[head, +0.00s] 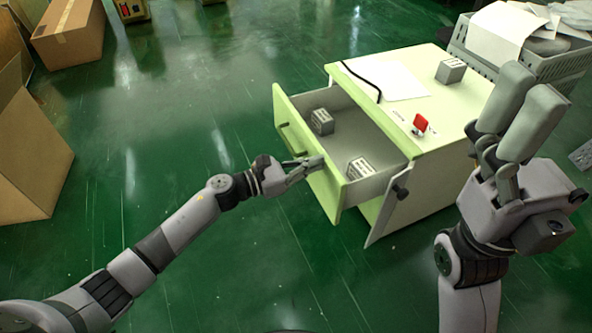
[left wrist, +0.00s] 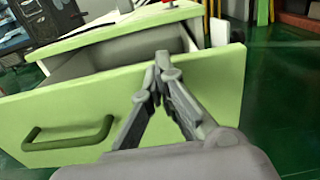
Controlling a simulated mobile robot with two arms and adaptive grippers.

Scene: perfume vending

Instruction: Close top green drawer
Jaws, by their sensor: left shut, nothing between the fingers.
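The top green drawer (head: 304,153) is pulled out of the white and green cabinet (head: 440,109). Its front panel, with a dark green handle (left wrist: 68,134), faces left in the head view. My left gripper (head: 318,162) is shut and empty at the drawer front, near the end away from the handle. In the left wrist view, the shut fingertips (left wrist: 162,62) overlap the panel's upper edge; I cannot tell whether they touch it. My right gripper (head: 532,88) is raised at the right, fingers parallel and apart, with nothing between them.
Two small grey boxes (head: 322,121) (head: 360,168) lie in the drawer. A lower door (head: 386,214) with a dark knob stands ajar below. Paper, a red item (head: 420,123) and another box (head: 451,71) are on the cabinet top.

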